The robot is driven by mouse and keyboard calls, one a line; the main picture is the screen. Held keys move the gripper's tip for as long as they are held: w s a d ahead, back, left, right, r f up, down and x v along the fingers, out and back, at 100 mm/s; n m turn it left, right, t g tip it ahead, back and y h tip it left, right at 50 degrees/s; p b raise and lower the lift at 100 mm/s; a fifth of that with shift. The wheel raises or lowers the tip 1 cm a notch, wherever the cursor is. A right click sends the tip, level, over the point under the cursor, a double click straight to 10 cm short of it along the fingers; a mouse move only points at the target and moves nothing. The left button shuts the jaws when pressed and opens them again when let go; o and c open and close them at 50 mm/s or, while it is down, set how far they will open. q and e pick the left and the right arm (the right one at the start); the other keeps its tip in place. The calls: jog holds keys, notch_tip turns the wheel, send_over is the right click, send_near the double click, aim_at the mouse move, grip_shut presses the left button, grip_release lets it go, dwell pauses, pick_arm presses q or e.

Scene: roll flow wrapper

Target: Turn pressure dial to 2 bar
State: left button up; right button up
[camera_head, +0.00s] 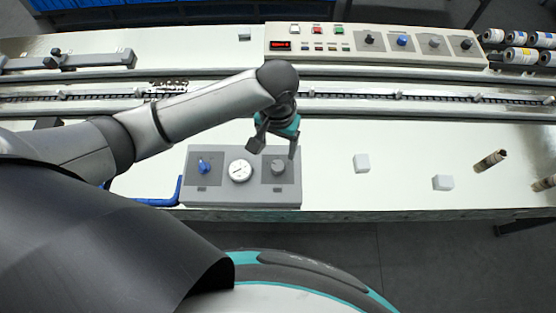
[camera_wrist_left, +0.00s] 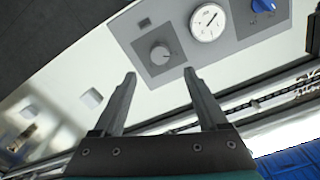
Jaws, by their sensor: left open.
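A grey pressure panel (camera_head: 243,196) sits at the table's front edge. It carries a round white gauge (camera_head: 239,170) in the middle, a blue knob (camera_head: 204,166) at left and a grey dial (camera_head: 278,167) at right. In the left wrist view, the grey dial (camera_wrist_left: 160,54), the gauge (camera_wrist_left: 209,22) and the blue knob (camera_wrist_left: 263,5) all show. My left gripper (camera_head: 272,150) is open and empty, above the panel near the grey dial. In the left wrist view its fingers (camera_wrist_left: 158,80) stand apart, with the dial beyond them. The gauge reading is too small to tell. My right gripper is not in view.
A control box (camera_head: 375,42) with buttons and knobs stands at the back, behind a conveyor track (camera_head: 420,96). White blocks (camera_head: 362,163) and a dark roll (camera_head: 490,160) lie right of the panel. A blue handle (camera_head: 160,200) is at its left. The table between the blocks is clear.

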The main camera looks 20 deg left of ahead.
aim_at(278, 165)
pick_arm(q)
notch_tip(278, 165, down, 8)
jog(key=shift+f+b, duration=0.15)
jog(key=shift+b, duration=0.55)
jog(key=shift+f, duration=0.6)
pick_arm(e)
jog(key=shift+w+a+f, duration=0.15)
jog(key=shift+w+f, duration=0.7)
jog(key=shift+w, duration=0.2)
pick_arm(q)
jog(key=shift+c, duration=0.2)
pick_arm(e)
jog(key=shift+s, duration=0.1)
pick_arm(q)
jog(key=shift+c, duration=0.8)
jog(key=shift+w, duration=0.1)
grip_shut()
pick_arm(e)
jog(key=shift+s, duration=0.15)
